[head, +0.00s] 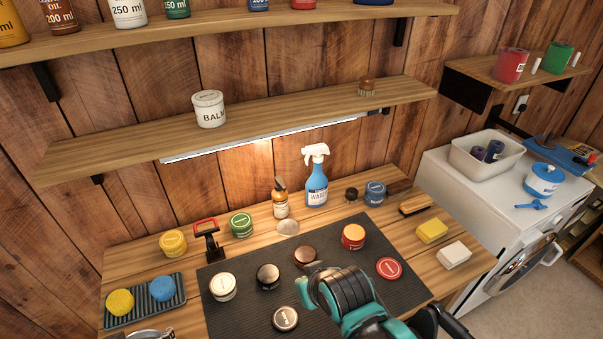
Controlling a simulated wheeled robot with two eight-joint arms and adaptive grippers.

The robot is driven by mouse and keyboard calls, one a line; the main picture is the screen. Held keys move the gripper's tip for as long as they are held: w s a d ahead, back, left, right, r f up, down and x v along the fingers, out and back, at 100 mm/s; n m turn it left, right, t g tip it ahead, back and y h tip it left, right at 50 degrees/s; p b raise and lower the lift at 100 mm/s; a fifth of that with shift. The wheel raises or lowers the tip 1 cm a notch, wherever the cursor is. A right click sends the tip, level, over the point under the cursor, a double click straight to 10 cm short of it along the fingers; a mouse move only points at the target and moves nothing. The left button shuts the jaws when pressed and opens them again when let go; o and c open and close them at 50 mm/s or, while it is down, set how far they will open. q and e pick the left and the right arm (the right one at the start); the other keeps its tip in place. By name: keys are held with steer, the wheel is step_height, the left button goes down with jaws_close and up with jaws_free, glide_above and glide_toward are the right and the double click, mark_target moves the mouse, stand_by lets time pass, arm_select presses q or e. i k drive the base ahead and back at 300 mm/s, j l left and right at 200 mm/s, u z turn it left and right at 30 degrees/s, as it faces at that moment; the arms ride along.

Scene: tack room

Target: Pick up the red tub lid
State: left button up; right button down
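A flat red disc with a pale label, which looks like the red tub lid (388,268), lies on the right part of the dark ribbed mat (240,315). A red tub (353,237) with a yellowish band stands on the mat behind and left of it. My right gripper (318,280), black and teal, reaches in from the lower right over the mat. It is to the left of the red lid and apart from it in the picture, near a brown tub (305,256). Its fingertips are mostly hidden, so its opening does not show. My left gripper is not in view.
A white tub (222,287), a black tub (268,276) and a dark-topped round tin (286,318) are on the mat. Yellow (432,231) and white (454,254) blocks lie right of it. A spray bottle (316,178) stands behind. A shelf (250,125) hangs above.

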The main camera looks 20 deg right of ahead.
mark_target(388, 269)
steer(key=k+l+z, duration=0.15)
steer(key=l+z, duration=0.2)
steer(key=k+l+z, duration=0.15)
steer(key=l+z, duration=0.5)
steer(key=k, duration=0.05)
